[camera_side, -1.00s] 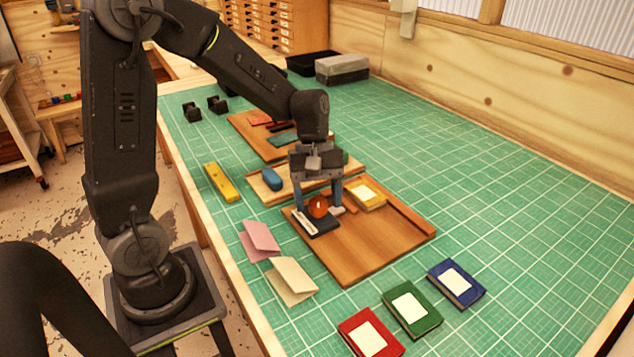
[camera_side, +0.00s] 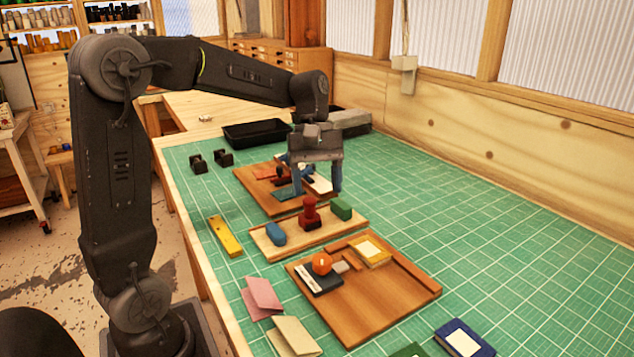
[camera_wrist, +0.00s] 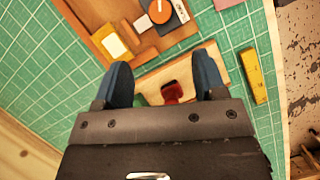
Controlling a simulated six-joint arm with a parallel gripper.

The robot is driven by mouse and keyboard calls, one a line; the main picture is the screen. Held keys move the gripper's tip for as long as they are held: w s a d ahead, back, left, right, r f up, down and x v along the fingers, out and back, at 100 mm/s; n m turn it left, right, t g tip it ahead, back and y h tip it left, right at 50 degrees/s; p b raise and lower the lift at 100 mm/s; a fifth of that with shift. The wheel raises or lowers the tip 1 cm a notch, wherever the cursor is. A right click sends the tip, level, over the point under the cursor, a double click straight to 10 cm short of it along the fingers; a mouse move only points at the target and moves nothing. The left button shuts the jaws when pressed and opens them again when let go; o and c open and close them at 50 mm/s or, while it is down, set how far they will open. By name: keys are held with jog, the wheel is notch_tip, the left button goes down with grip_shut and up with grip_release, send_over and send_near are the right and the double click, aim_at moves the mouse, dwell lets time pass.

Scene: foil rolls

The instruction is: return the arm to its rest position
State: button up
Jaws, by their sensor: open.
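My gripper (camera_side: 316,183) is open and empty, hanging with its blue fingers down above the workbench. In the side view it overlaps the far wooden board (camera_side: 258,184). In the wrist view, the open fingers (camera_wrist: 163,78) have a dark red stamp-like piece (camera_wrist: 172,93) between them in the picture, lower down on the middle tray. That red piece (camera_side: 309,213) stands upright on the tray in the side view, apart from the fingers. My arm stretches out over the bench, its upper link roughly level.
The near board (camera_side: 365,300) holds an orange round piece (camera_side: 322,263) by a black-and-white block, and a yellow block (camera_side: 370,252). A blue piece (camera_side: 275,233) and green block (camera_side: 341,208) share the middle tray. The green mat (camera_side: 480,215) is clear at right.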

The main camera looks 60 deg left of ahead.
jog(key=s+d+m+t+y, duration=0.4)
jog(key=s+d+m+t, duration=0.3)
jog(key=s+m, duration=0.6)
jog(key=shift+s+d+f+m, duration=0.3)
jog(key=shift+s+d+f, duration=0.05)
jog(key=shift+f, duration=0.1)
